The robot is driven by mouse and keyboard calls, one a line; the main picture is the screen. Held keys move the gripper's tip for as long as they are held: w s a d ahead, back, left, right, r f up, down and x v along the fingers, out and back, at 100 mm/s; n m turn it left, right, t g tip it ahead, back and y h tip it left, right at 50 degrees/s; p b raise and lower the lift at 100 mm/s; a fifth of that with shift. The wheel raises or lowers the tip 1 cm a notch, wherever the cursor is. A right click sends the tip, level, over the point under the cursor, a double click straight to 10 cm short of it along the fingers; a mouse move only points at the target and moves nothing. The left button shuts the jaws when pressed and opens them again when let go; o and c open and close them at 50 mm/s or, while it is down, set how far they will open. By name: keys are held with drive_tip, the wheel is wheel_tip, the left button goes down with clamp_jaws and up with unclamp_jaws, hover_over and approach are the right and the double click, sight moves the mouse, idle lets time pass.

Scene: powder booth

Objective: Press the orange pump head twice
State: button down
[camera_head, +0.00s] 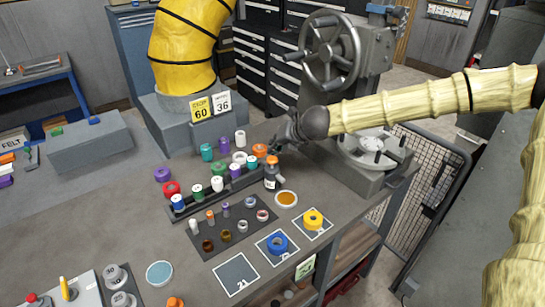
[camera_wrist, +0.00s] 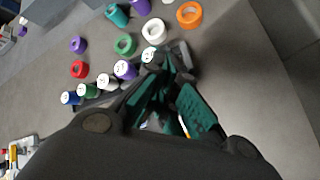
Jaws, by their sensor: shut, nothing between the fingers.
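A dark bottle (camera_head: 271,180) with a pale label stands upright on the grey bench, at the right end of a row of small bottles. Its orange pump head (camera_head: 272,160) is on top. My gripper (camera_head: 279,146) is shut and empty, just above and slightly right of the pump head; I cannot tell whether they touch. In the wrist view my gripper (camera_wrist: 170,88) shows teal finger pads. A small patch of orange and white shows between the fingers there, and the rest of the bottle is hidden.
A black rack of capped bottles (camera_head: 217,184) runs left of the bottle. Tape rolls, including an orange one (camera_head: 259,150), lie behind. A dark mat (camera_head: 215,244) with small vials, an amber dish (camera_head: 286,199), and blue (camera_head: 277,243) and yellow (camera_head: 313,219) rolls are in front. A grey handwheel machine (camera_head: 330,50) stands behind.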

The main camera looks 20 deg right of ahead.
sight(275, 157)
idle(0.3)
drive_tip(key=shift+r+p, duration=1.85)
drive_tip(key=shift+r, duration=0.7)
